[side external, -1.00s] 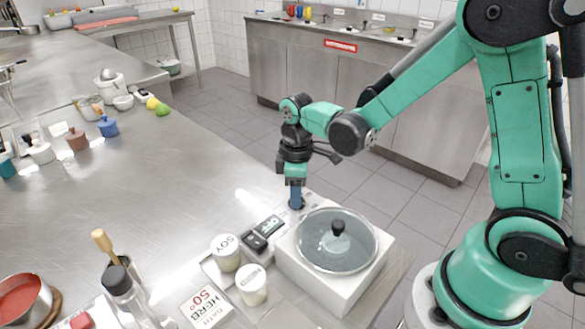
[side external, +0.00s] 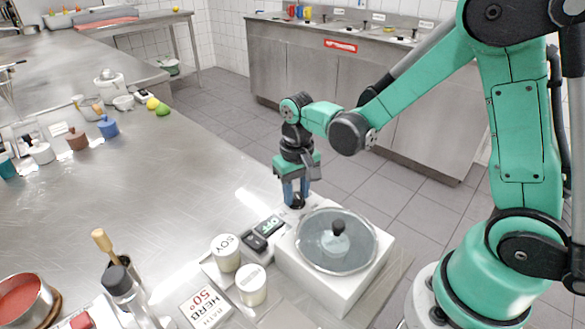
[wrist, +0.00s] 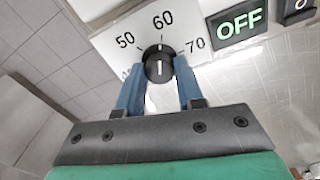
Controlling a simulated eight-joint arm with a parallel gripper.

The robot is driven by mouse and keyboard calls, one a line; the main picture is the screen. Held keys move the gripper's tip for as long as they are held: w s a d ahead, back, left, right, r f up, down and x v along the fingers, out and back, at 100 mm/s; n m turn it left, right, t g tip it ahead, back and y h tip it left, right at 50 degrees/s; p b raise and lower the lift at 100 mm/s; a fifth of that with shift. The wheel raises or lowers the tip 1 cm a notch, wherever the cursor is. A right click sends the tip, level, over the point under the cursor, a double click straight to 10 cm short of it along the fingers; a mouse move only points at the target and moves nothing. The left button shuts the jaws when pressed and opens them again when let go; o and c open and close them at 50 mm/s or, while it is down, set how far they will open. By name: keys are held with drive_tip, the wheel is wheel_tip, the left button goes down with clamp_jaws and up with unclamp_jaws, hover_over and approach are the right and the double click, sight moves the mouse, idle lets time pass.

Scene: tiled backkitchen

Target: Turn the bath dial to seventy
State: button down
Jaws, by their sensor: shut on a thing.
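The bath dial (wrist: 158,65) is a small black knob with a white line, on a white panel marked 50, 60 and 70. Its line points at about 60 in the wrist view. My gripper (wrist: 159,72) is shut on the dial, with one blue finger on each side of it. In the side external view my gripper (side external: 296,199) points down at the panel's far end, and its fingers largely hide the dial. The display (wrist: 237,22) beside the scale reads OFF; it also shows in the side external view (side external: 269,224).
A black switch (side external: 255,242) sits beside the display. A white bath with a glass lid (side external: 337,240) stands close to the right of my gripper. Two jars, SOY (side external: 226,252) and another (side external: 252,285), and a "HERB BATH 50°" card (side external: 205,306) are nearer the camera.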

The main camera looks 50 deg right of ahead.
sight(297, 194)
drive_tip(key=m, duration=0.6)
drive_tip(key=shift+m, duration=0.3)
drive_tip(key=m, duration=0.6)
idle(0.4)
drive_tip(key=c, duration=0.5)
unclamp_jaws()
drive_tip(key=shift+c, duration=0.2)
drive_tip(key=shift+r, duration=0.1)
drive_tip(key=shift+r, duration=2.7)
